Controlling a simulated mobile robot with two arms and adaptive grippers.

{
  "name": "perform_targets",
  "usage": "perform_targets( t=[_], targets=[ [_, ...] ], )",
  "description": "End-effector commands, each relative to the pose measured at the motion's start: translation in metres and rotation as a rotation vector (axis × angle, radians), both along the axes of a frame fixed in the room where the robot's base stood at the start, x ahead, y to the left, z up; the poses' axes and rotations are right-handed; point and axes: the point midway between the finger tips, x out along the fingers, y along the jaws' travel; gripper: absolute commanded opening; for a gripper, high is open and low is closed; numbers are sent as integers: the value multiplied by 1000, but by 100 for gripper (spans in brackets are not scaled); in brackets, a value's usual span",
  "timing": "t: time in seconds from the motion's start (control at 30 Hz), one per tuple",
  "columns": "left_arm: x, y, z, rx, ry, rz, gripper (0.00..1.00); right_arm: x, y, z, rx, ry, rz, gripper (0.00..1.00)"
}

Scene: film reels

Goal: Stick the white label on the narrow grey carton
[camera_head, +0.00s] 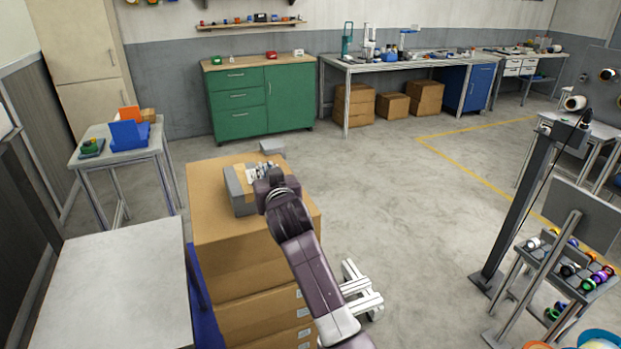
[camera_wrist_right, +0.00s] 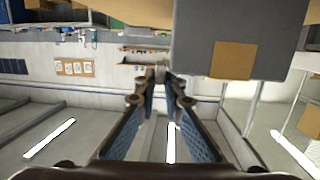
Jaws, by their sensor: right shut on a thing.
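The narrow grey carton (camera_head: 232,191) lies on top of a stack of brown boxes, with a tan patch on its surface. In the right wrist view a grey carton face (camera_wrist_right: 196,45) with a tan square (camera_wrist_right: 233,60) shows just beyond and to the right of the fingertips. My right gripper (camera_head: 263,171) is over the carton in the head view, its fingers drawn together at the tips (camera_wrist_right: 160,76). A small pale piece shows between the tips, apparently the white label seen almost edge-on. Whether it touches the carton I cannot tell. My left gripper is not in view.
The brown box stack (camera_head: 215,240) stands in front of me. A pale table (camera_head: 110,290) is at its left. A smaller grey box (camera_head: 272,147) shows behind the stack's right rear corner. A reel rack (camera_head: 560,262) stands at the right. The middle floor is clear.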

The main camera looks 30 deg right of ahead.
Motion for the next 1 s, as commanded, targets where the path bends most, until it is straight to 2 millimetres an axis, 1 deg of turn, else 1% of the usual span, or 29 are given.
perform_targets(
  t=[0.03, 0.5, 1.0],
  targets=[
    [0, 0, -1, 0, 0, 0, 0, 1, 1, -3, 1, 4, 0, 0],
    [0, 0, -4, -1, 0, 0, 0, 8, 7, -6, 2, 9, 2, 0],
    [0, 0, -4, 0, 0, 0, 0, 9, 8, -9, 3, 14, 2, 0]
  ],
)
